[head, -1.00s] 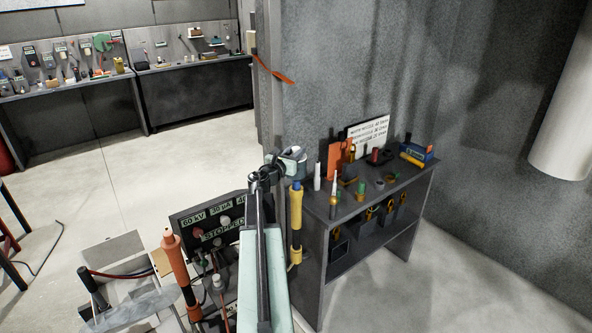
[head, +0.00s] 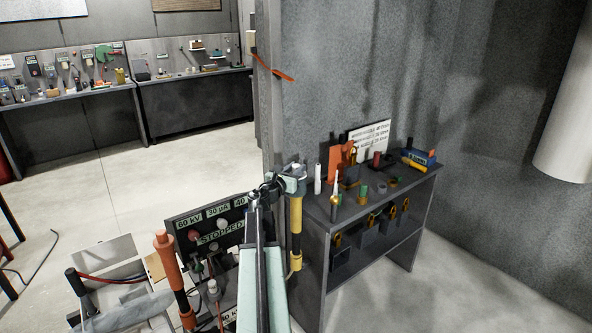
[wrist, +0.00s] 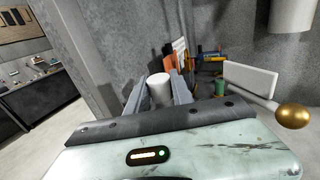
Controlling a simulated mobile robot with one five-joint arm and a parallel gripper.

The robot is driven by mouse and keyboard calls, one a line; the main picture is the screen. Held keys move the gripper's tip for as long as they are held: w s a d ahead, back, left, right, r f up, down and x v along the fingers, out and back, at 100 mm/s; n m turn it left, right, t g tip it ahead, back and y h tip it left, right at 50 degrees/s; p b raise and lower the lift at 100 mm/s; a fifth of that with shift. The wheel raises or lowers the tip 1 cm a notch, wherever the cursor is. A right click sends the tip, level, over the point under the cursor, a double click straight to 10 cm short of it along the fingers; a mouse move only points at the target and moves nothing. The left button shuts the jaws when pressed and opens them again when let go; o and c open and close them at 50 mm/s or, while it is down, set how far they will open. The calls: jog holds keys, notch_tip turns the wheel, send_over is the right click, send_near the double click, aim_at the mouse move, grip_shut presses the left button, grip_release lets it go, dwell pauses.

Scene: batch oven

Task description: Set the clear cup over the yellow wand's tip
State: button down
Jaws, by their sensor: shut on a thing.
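The yellow wand (head: 296,215) stands upright with a black band, left of the small bench. My gripper (head: 292,178) is at its upper end. In the wrist view, a pale, whitish cup (wrist: 160,90) sits between the two fingers of my gripper (wrist: 160,97), which are shut on it. In the head view the cup is small and partly merged with the fingers. The wand's tip is hidden behind the gripper and cup, so I cannot tell whether the cup is around the tip or just above it.
The grey bench (head: 318,222) with bottles and tools stands close at right. An orange wand (head: 167,260) and a control panel (head: 180,217) are at left. A gold ball (wrist: 293,116) on a pale rod shows at right in the wrist view.

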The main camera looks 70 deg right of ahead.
jog(key=shift+f+b, duration=0.35)
jog(key=shift+f, duration=0.4)
jog(key=shift+f+b, duration=0.55)
jog(key=c, duration=1)
grip_release()
jog(key=shift+c, duration=0.2)
